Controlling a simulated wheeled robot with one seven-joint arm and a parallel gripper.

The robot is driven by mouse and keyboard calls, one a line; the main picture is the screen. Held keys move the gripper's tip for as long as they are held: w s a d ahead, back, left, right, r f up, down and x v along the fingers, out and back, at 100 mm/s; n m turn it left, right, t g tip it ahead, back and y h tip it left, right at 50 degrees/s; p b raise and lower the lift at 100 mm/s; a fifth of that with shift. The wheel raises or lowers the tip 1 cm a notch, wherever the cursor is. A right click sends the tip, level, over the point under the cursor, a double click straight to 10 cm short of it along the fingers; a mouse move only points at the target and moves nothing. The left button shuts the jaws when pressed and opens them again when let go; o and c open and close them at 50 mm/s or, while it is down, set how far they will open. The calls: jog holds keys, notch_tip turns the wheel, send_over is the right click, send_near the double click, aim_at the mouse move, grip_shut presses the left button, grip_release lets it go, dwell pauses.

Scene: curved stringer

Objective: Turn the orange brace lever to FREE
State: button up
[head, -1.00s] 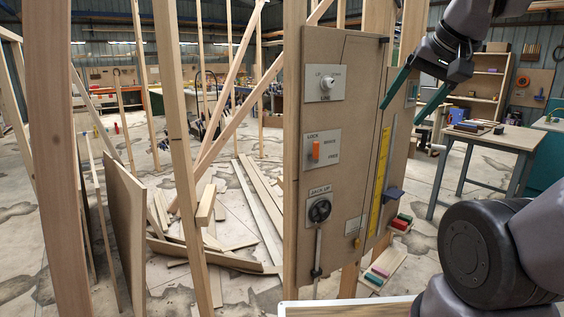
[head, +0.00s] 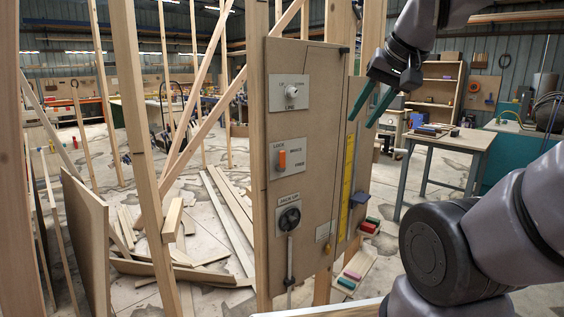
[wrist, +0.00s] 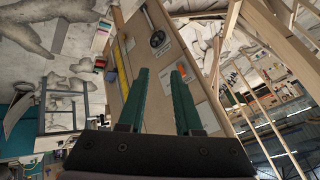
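The plate reads LOCK at upper left, BRACE at right and FREE at lower right. In the wrist view the orange lever (wrist: 188,83) shows just past the right finger. My gripper (head: 368,101) has green fingers, held apart with nothing between them. It is in front of the panel's upper right part, to the right of and above the lever, not touching it. In the wrist view the gripper (wrist: 161,75) points toward the panel.
The panel (head: 325,100) also carries a LINE knob (head: 291,91) above and a JACK-UP wheel (head: 290,218) below. Wooden studs (head: 140,130) stand at left. A workbench (head: 452,139) is behind.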

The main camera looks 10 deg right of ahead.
jog(key=shift+w, duration=0.45)
grip_shut()
jog(key=w+a+f+n+g+h, duration=0.15)
jog(key=w+a, duration=0.25)
jog(key=w, duration=0.4)
jog(key=w+a+f+n+h, duration=0.1)
jog(key=w+a+f+n, duration=0.15)
jog(key=w, duration=0.45)
jog(key=w+a+f+n+h, duration=0.1)
jog(key=w+a+f+n, duration=0.2)
jog(key=w, duration=0.5)
jog(key=w+a+f, duration=0.1)
jog(key=w+a, duration=0.1)
jog(key=a, duration=0.3)
jog(key=w+a+f+n+t+h, duration=0.1)
jog(key=w+a+f, duration=0.1)
jog(key=a, duration=0.3)
jog(key=shift+w+a+f, duration=0.2)
jog(key=shift+w, duration=0.2)
